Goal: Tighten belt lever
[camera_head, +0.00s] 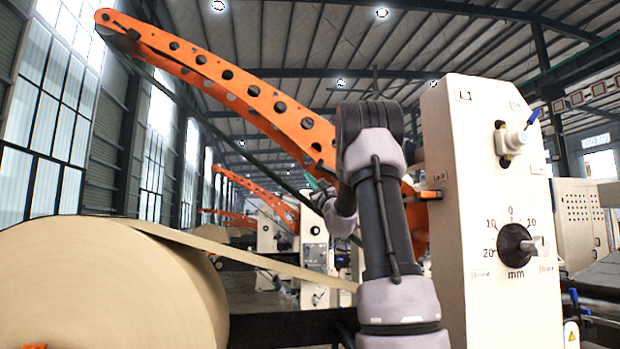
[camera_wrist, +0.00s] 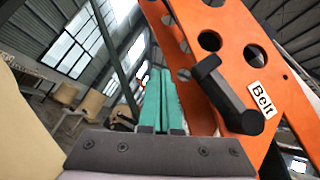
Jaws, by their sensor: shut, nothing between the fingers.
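The belt lever (camera_wrist: 225,92) is a black handle on the side of the orange arm (camera_wrist: 258,60), next to a white "Belt" label (camera_wrist: 263,98) in the wrist view. My gripper (camera_wrist: 160,75) has green fingers that are shut and empty. In the wrist view the fingers are left of the lever, with a gap in the picture between them. In the head view the orange arm (camera_head: 225,80) slopes down from upper left to behind my arm. There my gripper's green fingers (camera_head: 314,184) show small beside my arm, and the lever cannot be made out.
A large kraft paper roll (camera_head: 110,285) stands at lower left, its web running right behind my arm. A cream control column (camera_head: 500,215) with a dial (camera_head: 515,245) and a blue-tipped valve (camera_head: 515,138) stands close on the right. More machines stand behind.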

